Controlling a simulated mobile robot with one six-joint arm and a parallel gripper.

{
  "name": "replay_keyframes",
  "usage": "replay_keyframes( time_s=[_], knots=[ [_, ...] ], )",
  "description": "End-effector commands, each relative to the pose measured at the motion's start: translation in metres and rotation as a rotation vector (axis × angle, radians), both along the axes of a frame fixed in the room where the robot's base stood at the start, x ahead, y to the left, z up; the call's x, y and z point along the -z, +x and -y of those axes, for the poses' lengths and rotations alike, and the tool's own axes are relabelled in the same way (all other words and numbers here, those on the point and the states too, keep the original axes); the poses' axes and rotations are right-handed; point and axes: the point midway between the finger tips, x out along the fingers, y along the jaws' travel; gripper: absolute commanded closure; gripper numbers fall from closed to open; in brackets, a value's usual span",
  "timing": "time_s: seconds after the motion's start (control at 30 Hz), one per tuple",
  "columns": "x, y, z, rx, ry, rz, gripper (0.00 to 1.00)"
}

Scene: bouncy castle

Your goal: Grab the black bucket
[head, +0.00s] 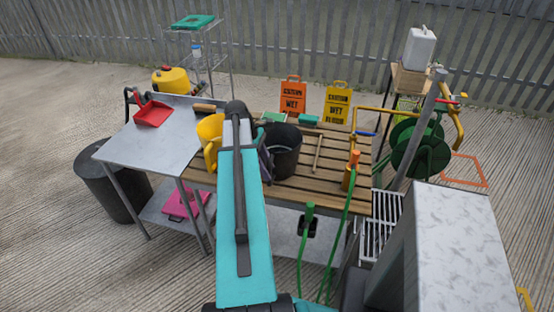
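A black bucket (286,150) stands upright on the slatted wooden table (325,185), right of my teal arm. Its open top faces up, and its left side is partly hidden by my arm. My arm reaches forward over the table, with its dark upper joint left of the bucket. A dark part at the bucket's left edge seems to be my wrist or gripper (265,158). My fingers cannot be made out, nor whether they touch the bucket.
A yellow watering can (210,138) is just left of my arm. A metal table (150,150) with a red dustpan (153,113) is further left. A black bin (108,190) stands on the ground. Wet-floor signs (336,104) stand behind the bucket. A green hose hangs at the front right.

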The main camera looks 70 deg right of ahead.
Motion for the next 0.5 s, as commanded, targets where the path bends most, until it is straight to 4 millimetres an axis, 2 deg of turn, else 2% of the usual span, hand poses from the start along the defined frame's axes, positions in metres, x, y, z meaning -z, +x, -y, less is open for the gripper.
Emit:
replay_keyframes(
  time_s=[0.27, 0.5],
  knots=[
    [0.007, -0.005, -0.001, 0.000, 0.001, 0.000, 0.63],
    [0.024, -0.015, -0.002, 0.001, 0.002, -0.001, 0.63]
  ],
)
